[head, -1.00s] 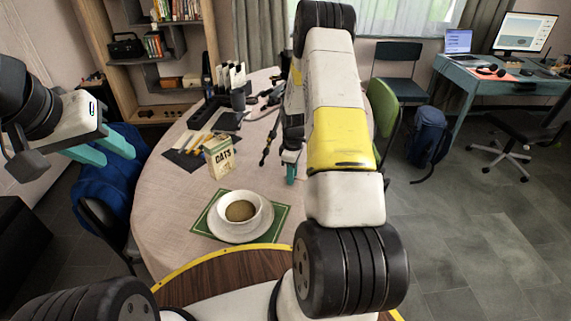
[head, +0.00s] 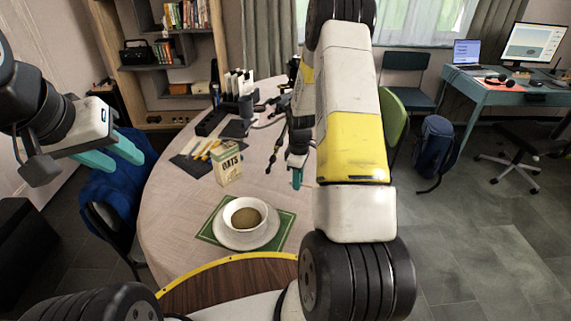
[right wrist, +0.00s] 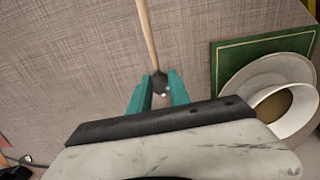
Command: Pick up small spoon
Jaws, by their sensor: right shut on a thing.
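A small spoon (right wrist: 148,38) with a pale wooden handle and a dark end shows in the right wrist view. My right gripper (right wrist: 161,80) is shut on its dark end, and the handle points away from the gripper. In the head view this gripper (head: 297,178) is low over the table, right of the oats box; the spoon cannot be made out there. My left gripper (head: 128,155) is open and empty, in the air at the left, beyond the table's edge.
A white bowl (head: 231,207) with brown contents stands on a plate on a green mat (head: 284,226). An oats box (head: 228,166) stands behind it. Pencils lie on a dark sheet (head: 187,166). Dark items clutter the table's far side. The table's left front (head: 165,215) is clear.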

